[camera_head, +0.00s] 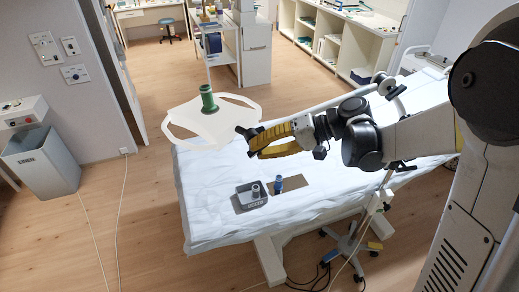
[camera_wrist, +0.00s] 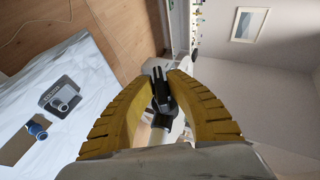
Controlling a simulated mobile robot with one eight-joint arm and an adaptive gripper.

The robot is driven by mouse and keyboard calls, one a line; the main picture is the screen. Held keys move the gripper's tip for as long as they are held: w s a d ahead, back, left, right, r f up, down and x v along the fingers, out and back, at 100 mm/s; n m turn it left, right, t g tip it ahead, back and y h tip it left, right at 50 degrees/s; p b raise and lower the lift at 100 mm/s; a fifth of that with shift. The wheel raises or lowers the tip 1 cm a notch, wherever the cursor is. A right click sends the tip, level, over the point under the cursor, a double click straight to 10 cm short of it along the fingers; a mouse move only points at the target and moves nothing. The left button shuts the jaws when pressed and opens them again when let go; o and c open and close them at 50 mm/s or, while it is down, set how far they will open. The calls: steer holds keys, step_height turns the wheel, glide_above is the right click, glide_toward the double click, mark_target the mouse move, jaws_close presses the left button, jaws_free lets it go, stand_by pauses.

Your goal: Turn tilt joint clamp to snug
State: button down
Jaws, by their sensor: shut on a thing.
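The tilt joint clamp (camera_wrist: 162,92) appears as a small black lever-like part between my fingertips in the wrist view, with a pale rod beside it. My gripper (camera_wrist: 166,82) has two curved yellow ribbed fingers, closed in on the black part from both sides. In the head view my gripper (camera_head: 249,138) reaches left over the couch, and a dark piece of the clamp (camera_head: 242,130) shows at its fingertips. The clamp's turn position cannot be read; the fingers hide part of it.
The couch (camera_head: 215,170) has a white sheet.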

steer(key=c, duration=1.3)
jaws_free()
steer(key=v, duration=1.2)
steer(key=shift+f, duration=0.1)
